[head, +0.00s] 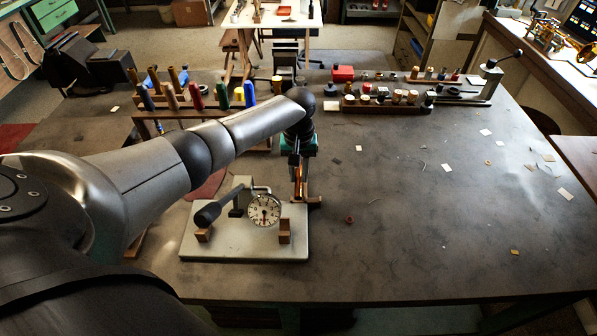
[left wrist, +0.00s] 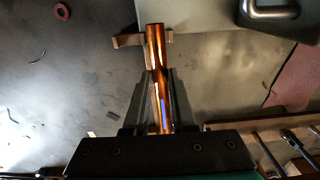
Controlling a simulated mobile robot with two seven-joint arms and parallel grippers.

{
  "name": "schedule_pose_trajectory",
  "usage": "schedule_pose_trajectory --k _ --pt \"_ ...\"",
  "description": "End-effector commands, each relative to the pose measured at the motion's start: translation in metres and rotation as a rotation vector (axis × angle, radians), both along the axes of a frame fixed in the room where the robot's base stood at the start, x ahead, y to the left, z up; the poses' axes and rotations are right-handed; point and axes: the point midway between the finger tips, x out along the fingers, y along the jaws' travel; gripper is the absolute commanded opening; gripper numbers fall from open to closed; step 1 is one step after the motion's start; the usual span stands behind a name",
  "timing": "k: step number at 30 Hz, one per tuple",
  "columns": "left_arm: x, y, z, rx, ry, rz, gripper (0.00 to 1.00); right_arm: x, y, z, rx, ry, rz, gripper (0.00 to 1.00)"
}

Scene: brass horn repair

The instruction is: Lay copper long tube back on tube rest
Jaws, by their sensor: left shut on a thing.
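My left gripper (head: 299,160) is shut on the copper long tube (head: 302,186), just right of the dial gauge fixture. In the left wrist view the copper tube (left wrist: 155,45) runs up between the two fingers (left wrist: 158,95) and sticks out past them. A small wooden piece, which looks like part of the tube rest (head: 314,201), stands by the tube's lower end. In the left wrist view this wooden rest (left wrist: 127,41) shows on both sides of the tube's end. I cannot tell whether the tube touches it. My right gripper is not in view.
The gauge fixture's pale base plate (head: 245,248) with its dial (head: 264,210) lies close left of the tube. A rack of colored-handled tools (head: 200,105) stands behind my left arm. Rows of small parts (head: 388,104) stand at the back. The bench's right side is mostly clear, with small scraps.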

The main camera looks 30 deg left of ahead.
Motion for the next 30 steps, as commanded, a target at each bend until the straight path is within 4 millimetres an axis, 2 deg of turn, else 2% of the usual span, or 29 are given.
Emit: schedule_pose_trajectory --k 8,25,30 --pt "0.000 0.000 -0.002 -0.001 -0.001 0.000 0.00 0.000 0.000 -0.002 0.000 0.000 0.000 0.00" --pt "0.000 0.000 -0.024 -0.001 0.000 0.001 0.00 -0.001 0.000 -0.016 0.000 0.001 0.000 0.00" --pt "0.000 0.000 -0.023 -0.001 0.000 0.000 0.00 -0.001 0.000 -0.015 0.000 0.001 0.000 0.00"
